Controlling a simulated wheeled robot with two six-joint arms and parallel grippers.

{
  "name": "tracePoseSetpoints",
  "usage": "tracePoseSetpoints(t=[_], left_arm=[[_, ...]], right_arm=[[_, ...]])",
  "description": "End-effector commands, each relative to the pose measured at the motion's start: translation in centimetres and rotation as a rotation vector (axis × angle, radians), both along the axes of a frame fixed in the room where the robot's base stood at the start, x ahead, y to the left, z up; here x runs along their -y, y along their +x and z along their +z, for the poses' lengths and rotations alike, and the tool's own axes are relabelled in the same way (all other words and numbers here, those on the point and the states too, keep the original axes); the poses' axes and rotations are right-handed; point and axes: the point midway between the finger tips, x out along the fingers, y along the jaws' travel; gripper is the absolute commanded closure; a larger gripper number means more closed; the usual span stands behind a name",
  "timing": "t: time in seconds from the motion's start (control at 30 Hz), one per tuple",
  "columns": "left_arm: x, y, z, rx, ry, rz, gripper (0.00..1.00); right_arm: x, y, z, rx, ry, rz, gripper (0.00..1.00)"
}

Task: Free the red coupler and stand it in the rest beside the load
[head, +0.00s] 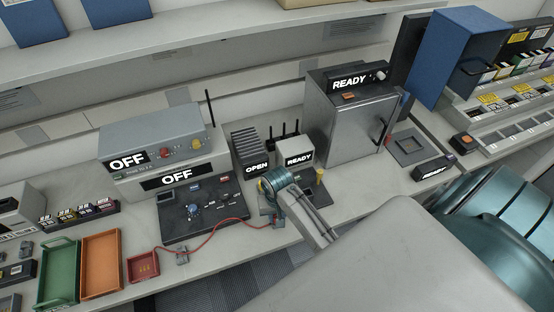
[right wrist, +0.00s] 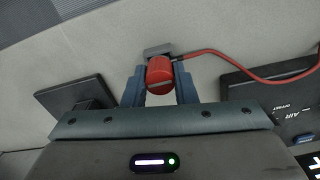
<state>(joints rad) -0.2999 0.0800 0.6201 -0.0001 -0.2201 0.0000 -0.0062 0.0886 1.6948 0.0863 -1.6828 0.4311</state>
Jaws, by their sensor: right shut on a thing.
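The red coupler (right wrist: 160,74) sits between the two fingers of my right gripper (right wrist: 160,90) in the right wrist view, and the gripper is shut on it. A red cable (right wrist: 245,58) runs from it to the right. A small grey block (right wrist: 157,50) is just beyond the coupler; I cannot tell whether they touch. In the head view my right gripper (head: 277,212) reaches down at the bench front and its wrist hides the coupler. The black finned unit labelled OPEN (head: 247,142), which looks like the load, stands behind it. My left gripper is not in view.
The red cable (head: 215,233) crosses the bench front past a grey clip (head: 182,257). A black control panel (head: 205,215) lies left of my gripper. A small READY box (head: 297,153) and a large grey cabinet (head: 345,120) stand behind. Green (head: 57,275) and orange (head: 101,262) trays are left.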

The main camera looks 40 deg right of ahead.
Motion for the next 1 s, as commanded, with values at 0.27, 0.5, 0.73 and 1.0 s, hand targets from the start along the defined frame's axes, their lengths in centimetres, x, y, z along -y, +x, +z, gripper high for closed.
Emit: tracePoseSetpoints(t=[0.27,0.5,0.73,1.0], left_arm=[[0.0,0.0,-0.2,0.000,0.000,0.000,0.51],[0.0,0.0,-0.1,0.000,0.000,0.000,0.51],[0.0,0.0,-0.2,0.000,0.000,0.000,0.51],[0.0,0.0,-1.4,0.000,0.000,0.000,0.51]], right_arm=[[0.0,0.0,-0.7,-0.001,0.000,0.000,0.97],[0.0,0.0,-0.7,0.000,0.000,0.000,0.49],[0.0,0.0,-0.6,0.000,0.000,0.000,0.49],[0.0,0.2,2.9,0.007,-0.001,0.000,0.49]])
